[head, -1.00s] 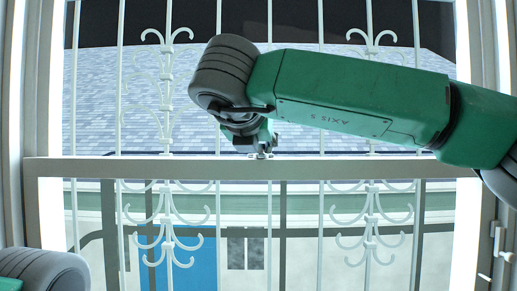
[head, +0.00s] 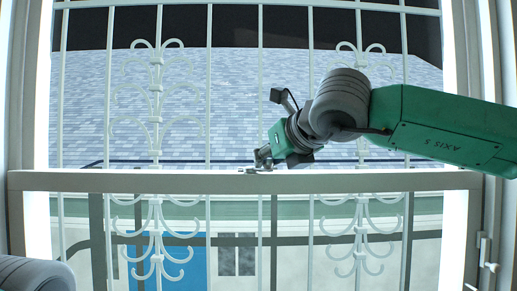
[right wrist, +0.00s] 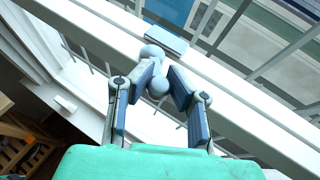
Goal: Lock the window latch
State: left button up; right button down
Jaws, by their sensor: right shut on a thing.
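The window latch (head: 258,170) is a small metal piece on top of the white horizontal window rail (head: 120,181), near its middle. In the right wrist view the latch shows as a light plate (right wrist: 165,38) with rounded knobs close to the fingertips. My right gripper (head: 263,157) reaches in from the right, tilted down to the left. In the right wrist view its fingers (right wrist: 161,80) close around the knobbed part of the latch. The fingers hide part of the latch, so its exact angle is unclear. My left gripper is out of view; only a grey arm part shows at the lower left.
White window bars with scrollwork (head: 155,90) stand behind the rail. A white frame (head: 485,120) with a small handle (head: 484,250) bounds the right side. A wooden item (right wrist: 25,145) lies low at the left of the wrist view.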

aim_at(280, 172)
jog(key=w+n+g+y+p, duration=0.1)
jog(key=n+y+p, duration=0.1)
jog(key=p, duration=0.2)
jog(key=w+d+n+g+y+p, duration=0.1)
jog(key=n+g+y+p, duration=0.1)
jog(key=p, duration=0.2)
jog(key=w+d+n+g+y+p, duration=0.1)
jog(key=n+g+p, duration=0.1)
jog(key=p, duration=0.2)
jog(key=shift+d+r+n+y, duration=0.1)
jog(key=shift+r+n+y, duration=0.05)
jog(key=shift+n+y, duration=0.2)
jog(key=shift+w+d+n+g+y+p, duration=0.1)
jog(key=shift+w+n+g+y+p, duration=0.2)
jog(key=shift+n+g, duration=0.6)
jog(key=shift+w+n+g+y+p, duration=0.1)
jog(key=shift+w+n+g+y, duration=0.25)
jog(key=shift+n+g, duration=0.5)
jog(key=shift+g, duration=0.25)
jog(key=c, duration=1.4)
grip_release()
jog(key=shift+d, duration=0.3)
jog(key=shift+d, duration=0.1)
